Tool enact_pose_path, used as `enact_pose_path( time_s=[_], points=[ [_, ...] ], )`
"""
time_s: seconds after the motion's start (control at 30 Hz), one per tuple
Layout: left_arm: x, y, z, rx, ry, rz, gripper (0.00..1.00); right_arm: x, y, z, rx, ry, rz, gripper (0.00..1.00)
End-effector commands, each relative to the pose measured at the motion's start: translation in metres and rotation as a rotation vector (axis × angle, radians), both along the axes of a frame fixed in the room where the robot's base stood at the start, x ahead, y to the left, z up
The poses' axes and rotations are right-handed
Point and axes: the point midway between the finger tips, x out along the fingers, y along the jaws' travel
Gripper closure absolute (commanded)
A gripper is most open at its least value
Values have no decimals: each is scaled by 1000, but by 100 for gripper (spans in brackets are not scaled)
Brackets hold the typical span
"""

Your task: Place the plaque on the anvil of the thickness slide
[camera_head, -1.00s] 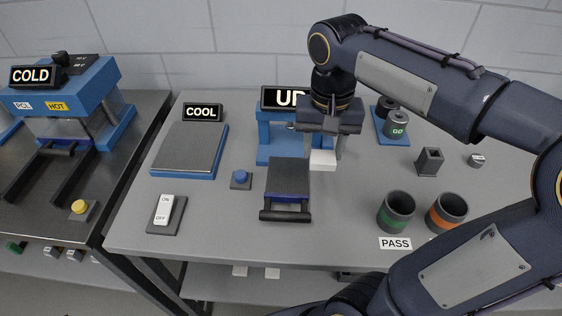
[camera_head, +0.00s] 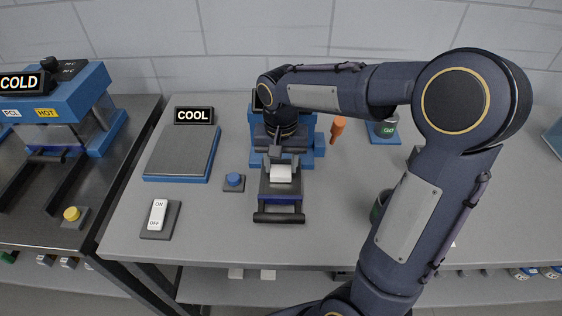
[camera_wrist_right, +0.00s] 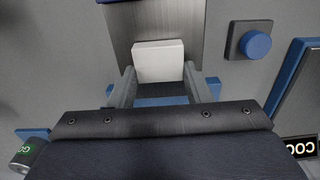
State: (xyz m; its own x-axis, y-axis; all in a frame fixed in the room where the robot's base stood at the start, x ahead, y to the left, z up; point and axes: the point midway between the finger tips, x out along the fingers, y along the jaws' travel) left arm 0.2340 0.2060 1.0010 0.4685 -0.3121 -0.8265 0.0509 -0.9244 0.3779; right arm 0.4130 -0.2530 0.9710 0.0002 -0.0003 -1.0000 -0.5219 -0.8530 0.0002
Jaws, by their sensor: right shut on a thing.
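The white plaque (camera_head: 281,174) is between the fingers of my right gripper (camera_head: 281,170), which is shut on it. It also shows in the right wrist view (camera_wrist_right: 159,61), with a finger at each side. The plaque appears over the grey plate of the thickness slide (camera_head: 279,190), which sticks out in front of its blue frame (camera_head: 308,150) with a dark handle bar at the near end. I cannot tell whether the plaque touches the plate. My right arm hides much of the frame and its sign. My left gripper is not in view.
A blue button (camera_head: 233,180) and a COOL plate (camera_head: 182,152) stand left of the slide, with an ON/OFF switch (camera_head: 158,214) nearer. An orange-handled tool (camera_head: 337,127) lies right of the frame. A dark cup (camera_head: 380,206) is partly behind my arm.

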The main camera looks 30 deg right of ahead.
Motion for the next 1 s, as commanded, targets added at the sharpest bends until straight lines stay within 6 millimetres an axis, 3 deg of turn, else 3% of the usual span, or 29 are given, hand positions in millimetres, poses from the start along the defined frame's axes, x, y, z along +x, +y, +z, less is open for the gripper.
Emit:
enact_pose_path(
  time_s=[0.27, 0.3, 0.43, 0.77, 0.87, 1.0],
  points=[
    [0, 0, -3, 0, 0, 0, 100, 0, 0, -4, 0, 0, 0, 77],
    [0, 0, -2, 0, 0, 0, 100, 0, 0, -3, 0, 0, 0, 52],
    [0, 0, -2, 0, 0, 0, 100, 0, 0, -2, 0, 0, 0, 35],
    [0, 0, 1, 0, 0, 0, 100, 0, 0, 1, 1, -1, -1, 34],
    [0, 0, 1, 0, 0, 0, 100, 1, 0, 10, 0, -4, -1, 34],
    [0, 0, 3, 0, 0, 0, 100, 1, 0, 37, 1, -6, -1, 34]
  ],
)
